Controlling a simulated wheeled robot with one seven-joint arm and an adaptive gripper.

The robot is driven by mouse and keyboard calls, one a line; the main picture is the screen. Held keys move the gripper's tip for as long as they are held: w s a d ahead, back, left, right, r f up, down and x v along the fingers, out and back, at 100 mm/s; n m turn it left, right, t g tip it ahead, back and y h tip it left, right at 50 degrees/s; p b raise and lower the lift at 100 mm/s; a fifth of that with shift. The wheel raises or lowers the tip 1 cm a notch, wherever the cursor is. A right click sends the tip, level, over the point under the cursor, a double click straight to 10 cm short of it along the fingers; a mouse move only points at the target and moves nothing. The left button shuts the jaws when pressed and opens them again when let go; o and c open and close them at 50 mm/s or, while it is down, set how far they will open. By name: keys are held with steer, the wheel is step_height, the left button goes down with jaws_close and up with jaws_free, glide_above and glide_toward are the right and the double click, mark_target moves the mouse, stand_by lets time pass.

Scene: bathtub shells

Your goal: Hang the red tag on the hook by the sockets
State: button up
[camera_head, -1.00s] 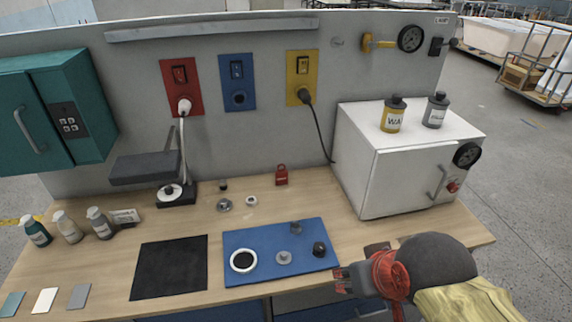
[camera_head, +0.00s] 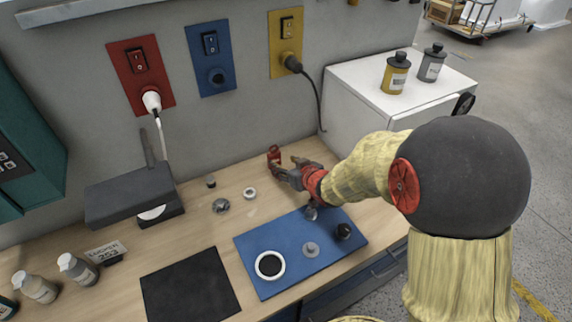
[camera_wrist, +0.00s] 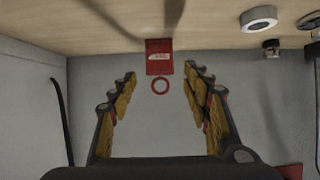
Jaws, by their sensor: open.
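The red tag (camera_head: 274,155) stands on the wooden bench near the back wall, below the yellow socket plate (camera_head: 286,44). In the wrist view the tag (camera_wrist: 159,57) shows a pale label and a red ring. My gripper (camera_head: 284,168) is low over the bench, with its fingers reaching toward the tag. In the wrist view my gripper (camera_wrist: 161,73) is open, with the tag's ring between the fingertips and neither finger visibly touching it. The red (camera_head: 141,75) and blue (camera_head: 210,58) socket plates are to the left. I cannot make out the hook in the current views.
A white cabinet (camera_head: 355,112) with a yellow bottle (camera_head: 395,73) and a grey bottle (camera_head: 432,63) stands to the right. A black cable hangs beside it. A blue mat (camera_head: 286,277) with small parts lies in front. A white ring (camera_head: 249,193) is left of the tag.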

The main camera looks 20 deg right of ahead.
mark_target(275, 158)
steer(key=b+x, duration=0.3)
steer(key=x, duration=0.2)
steer(key=shift+w+f, duration=0.3)
steer(key=shift+x, duration=0.9)
steer(key=shift+w+r, duration=0.1)
steer(key=shift+r, duration=0.05)
steer(key=shift+c, duration=1.2)
steer(key=c, duration=0.7)
steer(key=shift+r+p, duration=2.55)
steer(key=shift+r, duration=0.45)
